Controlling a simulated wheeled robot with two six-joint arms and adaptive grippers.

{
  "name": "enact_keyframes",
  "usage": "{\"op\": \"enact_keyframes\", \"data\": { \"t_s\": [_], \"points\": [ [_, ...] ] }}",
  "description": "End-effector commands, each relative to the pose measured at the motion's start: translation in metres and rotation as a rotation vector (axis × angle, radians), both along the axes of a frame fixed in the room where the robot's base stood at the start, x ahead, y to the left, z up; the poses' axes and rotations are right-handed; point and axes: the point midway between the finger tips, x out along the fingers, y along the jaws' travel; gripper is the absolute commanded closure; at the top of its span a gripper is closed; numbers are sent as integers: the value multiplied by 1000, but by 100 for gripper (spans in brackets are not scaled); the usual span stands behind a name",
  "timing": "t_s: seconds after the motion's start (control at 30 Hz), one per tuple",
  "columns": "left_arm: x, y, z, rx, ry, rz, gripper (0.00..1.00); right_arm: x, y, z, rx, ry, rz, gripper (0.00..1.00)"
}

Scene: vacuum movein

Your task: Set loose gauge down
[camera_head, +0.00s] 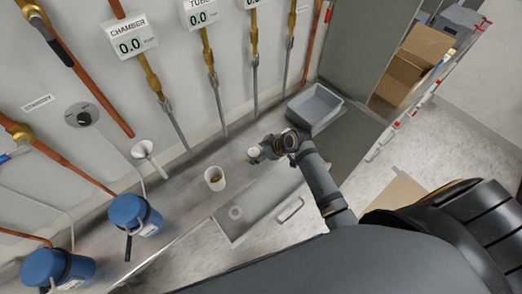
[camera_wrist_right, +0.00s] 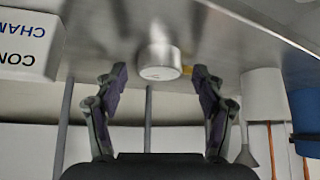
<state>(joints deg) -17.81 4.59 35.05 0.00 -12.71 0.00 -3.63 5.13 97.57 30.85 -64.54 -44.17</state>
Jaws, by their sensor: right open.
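The loose gauge (camera_head: 254,152) is a small white round piece on the steel bench. It also shows in the right wrist view as a white cylinder (camera_wrist_right: 160,63) with a bit of brass at its side. My right gripper (camera_head: 268,149) is beside it at the bench. In the wrist view the right gripper's fingers (camera_wrist_right: 160,78) stand wide apart, one on each side of the gauge, with visible gaps. The gauge appears to rest on the bench surface. My left gripper is not in view.
A grey bin (camera_head: 316,109) stands right of the gripper on the bench, and a white cup (camera_head: 215,178) stands left. Blue canisters (camera_head: 135,214) are farther left. An open drawer (camera_head: 240,225) lies in front. Copper pipes and displays (camera_head: 130,42) line the wall.

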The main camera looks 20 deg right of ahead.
Motion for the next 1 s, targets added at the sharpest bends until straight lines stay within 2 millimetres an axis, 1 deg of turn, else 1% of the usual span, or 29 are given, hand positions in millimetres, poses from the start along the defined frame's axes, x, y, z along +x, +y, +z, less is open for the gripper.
{"op": "enact_keyframes", "data": {
  "t_s": [0.07,0.17,0.23,0.4,0.5,0.7,1.0],
  "points": [
    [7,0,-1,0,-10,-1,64,-5,-5,6,-3,-1,0,30],
    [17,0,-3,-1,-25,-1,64,-15,-13,22,-6,-2,3,30],
    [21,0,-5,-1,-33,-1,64,-24,-22,36,-9,-3,3,30],
    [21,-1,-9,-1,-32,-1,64,-44,-37,70,-9,-2,7,30],
    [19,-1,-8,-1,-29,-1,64,-50,-43,81,-7,-2,1,30],
    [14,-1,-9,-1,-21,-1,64,-56,-46,92,0,0,2,30],
    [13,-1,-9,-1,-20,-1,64,-56,-46,92,1,1,1,30]
  ]
}}
